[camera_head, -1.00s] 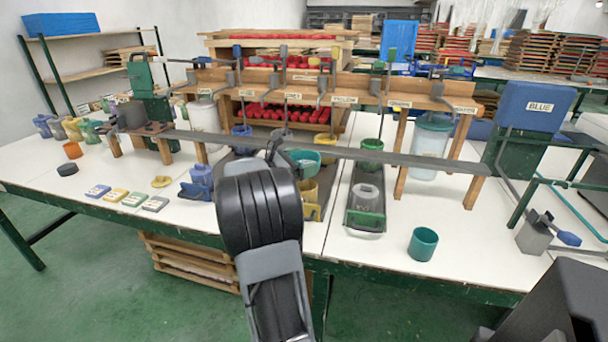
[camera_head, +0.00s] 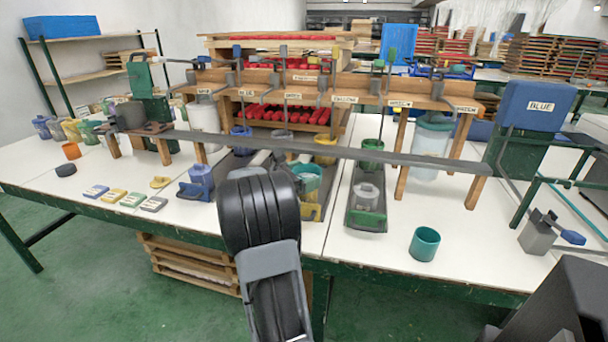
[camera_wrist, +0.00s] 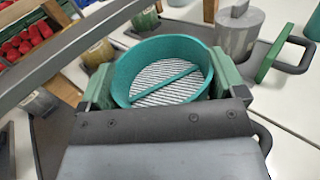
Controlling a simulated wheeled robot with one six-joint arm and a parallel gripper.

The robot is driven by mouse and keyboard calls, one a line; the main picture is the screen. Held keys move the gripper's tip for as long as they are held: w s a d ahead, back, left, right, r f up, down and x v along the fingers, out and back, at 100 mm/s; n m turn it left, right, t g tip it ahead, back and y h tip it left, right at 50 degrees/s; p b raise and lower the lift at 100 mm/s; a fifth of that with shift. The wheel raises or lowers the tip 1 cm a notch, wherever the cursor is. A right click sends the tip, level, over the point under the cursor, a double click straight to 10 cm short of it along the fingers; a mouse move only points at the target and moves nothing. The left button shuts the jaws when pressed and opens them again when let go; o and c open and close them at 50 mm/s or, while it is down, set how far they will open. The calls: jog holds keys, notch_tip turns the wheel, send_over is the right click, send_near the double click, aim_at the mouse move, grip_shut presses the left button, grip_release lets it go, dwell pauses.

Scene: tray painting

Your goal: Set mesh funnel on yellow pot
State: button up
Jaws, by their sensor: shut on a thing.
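My gripper (camera_wrist: 164,82) is shut on the teal mesh funnel (camera_wrist: 162,72), a round ring with a grey mesh floor and a crossbar. Green finger pads press its left and right sides. In the head view the funnel (camera_head: 308,175) shows just past my black wrist, which hides the fingers. Another yellow pot (camera_head: 325,150) stands farther back under the rack and also shows in the wrist view (camera_wrist: 97,53).
A long grey bar (camera_head: 400,158) crosses in front of the rack (camera_head: 340,87), near the funnel. A grey pot (camera_head: 366,194) sits on the green-handled slide (camera_head: 366,222) to the right. A teal cup (camera_head: 424,243) stands at the front right, with bare table around it.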

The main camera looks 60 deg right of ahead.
jog(key=o, duration=0.6)
jog(key=shift+o, duration=0.2)
jog(key=shift+r, duration=0.2)
jog(key=p+v, duration=0.2)
jog(key=v, duration=0.9)
jog(key=s+a+f+m+t+y, duration=0.2)
jog(key=a+m+t+y, duration=0.1)
jog(key=a, duration=0.8)
jog(key=s+a+f+m+t+y, duration=0.2)
jog(key=a+y, duration=0.5)
jog(key=a, duration=0.4)
jog(key=s+a+f+m+t+y, duration=0.2)
jog(key=a+m+t+y, duration=0.3)
jog(key=a, duration=0.6)
jog(key=shift+a+f+m+t+y, duration=0.2)
jog(key=shift+f+m+t+y, duration=0.3)
jog(key=shift+f+m, duration=0.4)
